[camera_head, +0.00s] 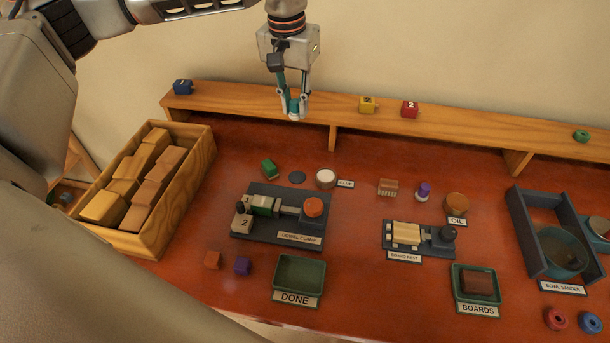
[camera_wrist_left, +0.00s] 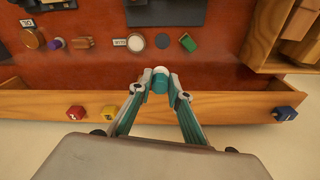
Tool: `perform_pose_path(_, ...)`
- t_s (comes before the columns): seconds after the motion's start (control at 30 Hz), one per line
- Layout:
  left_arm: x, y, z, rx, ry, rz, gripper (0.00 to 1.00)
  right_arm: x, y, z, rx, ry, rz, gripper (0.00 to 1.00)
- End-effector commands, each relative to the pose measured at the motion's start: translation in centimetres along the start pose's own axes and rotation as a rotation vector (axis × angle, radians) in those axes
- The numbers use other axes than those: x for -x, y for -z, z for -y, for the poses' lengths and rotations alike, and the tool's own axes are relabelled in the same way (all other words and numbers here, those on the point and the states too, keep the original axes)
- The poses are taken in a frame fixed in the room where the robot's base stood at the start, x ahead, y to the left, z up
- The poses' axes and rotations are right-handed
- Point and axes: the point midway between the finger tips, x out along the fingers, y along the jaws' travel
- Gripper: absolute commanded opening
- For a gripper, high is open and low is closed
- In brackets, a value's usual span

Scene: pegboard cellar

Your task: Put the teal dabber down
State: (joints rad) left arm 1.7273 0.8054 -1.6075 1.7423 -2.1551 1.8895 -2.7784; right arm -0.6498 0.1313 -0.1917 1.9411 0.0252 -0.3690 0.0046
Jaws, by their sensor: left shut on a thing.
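My left gripper (camera_head: 294,108) is shut on the teal dabber (camera_head: 294,106), held in the air over the wooden shelf along the back of the bench. In the left wrist view the dabber (camera_wrist_left: 160,80) sits between the two fingertips of the left gripper (camera_wrist_left: 160,88), its white end pointing away from the wrist. It looks clear of the bench top. A dark flat disc (camera_head: 297,177) lies on the red-brown bench (camera_head: 360,160), beside a round container with a white top (camera_head: 326,177). My right gripper is not in view.
The shelf (camera_head: 235,105) carries blue (camera_head: 182,87), yellow (camera_head: 367,104) and red (camera_head: 410,108) cubes. A green block (camera_head: 269,168) lies left of the disc. The dowel clamp (camera_head: 270,235) stands in front, and a wooden crate of blocks (camera_head: 193,190) at left.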

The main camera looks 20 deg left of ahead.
Motion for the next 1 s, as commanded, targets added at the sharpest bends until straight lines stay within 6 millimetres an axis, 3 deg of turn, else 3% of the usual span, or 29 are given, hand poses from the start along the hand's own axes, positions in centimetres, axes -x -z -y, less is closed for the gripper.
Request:
perform_pose_path(0.17,-1.9,-0.2,0.1,-0.002,0.000,0.005,0.00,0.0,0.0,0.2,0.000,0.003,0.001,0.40)
perform_pose_path(0.7,-14.2,-1.8,0.1,-0.001,0.000,0.004,0.00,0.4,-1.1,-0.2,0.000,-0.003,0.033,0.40)
perform_pose_path(1.0,-16.5,-2.0,0.2,0.000,0.000,0.002,0.00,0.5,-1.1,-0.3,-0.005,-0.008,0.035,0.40)
